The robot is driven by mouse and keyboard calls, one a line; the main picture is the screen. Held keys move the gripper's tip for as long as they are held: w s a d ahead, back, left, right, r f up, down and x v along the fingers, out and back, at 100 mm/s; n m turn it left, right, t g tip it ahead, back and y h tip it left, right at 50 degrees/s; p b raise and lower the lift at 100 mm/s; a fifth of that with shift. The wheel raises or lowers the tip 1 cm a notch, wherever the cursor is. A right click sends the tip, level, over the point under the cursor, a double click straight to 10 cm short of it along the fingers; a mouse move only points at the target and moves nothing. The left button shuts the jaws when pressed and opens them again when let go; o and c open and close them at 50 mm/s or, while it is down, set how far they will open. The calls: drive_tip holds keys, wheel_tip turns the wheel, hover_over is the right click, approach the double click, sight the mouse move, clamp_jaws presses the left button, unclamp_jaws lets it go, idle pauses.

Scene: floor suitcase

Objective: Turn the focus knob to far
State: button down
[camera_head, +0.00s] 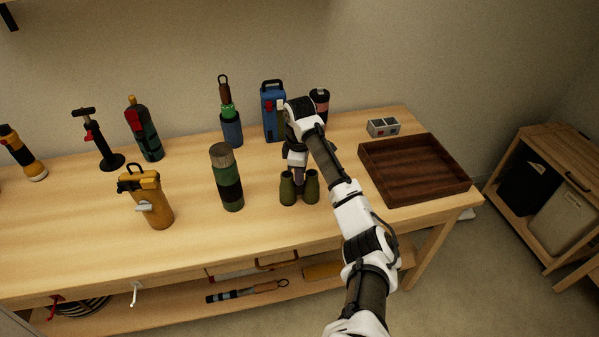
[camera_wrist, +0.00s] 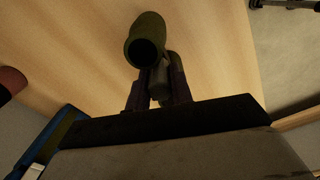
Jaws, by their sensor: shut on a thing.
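A pair of olive green binoculars (camera_head: 312,188) stands upright on the wooden workbench. My gripper (camera_head: 298,180) points down onto the middle of the binoculars, between the two barrels. In the wrist view, my gripper (camera_wrist: 157,92) has both fingers close together around a greyish part, the focus knob (camera_wrist: 158,80), and is shut on it. One dark-ended barrel of the binoculars (camera_wrist: 148,28) shows just beyond the fingertips. The knob is mostly hidden by the fingers, and no marking for far is readable.
A dark wooden tray (camera_head: 373,166) and a small grey box (camera_head: 383,128) lie to the right. A blue case (camera_head: 272,104) and a pink-banded dark bottle (camera_head: 320,98) stand behind. A green flask (camera_head: 226,180) and a yellow canister (camera_head: 155,205) stand left. The bench front near the binoculars is clear.

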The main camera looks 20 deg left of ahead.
drive_tip(key=c, duration=1.2)
unclamp_jaws()
drive_tip(key=shift+c, duration=0.2)
wheel_tip(320, 180, up, 14)
drive_tip(key=shift+a+f, duration=0.1)
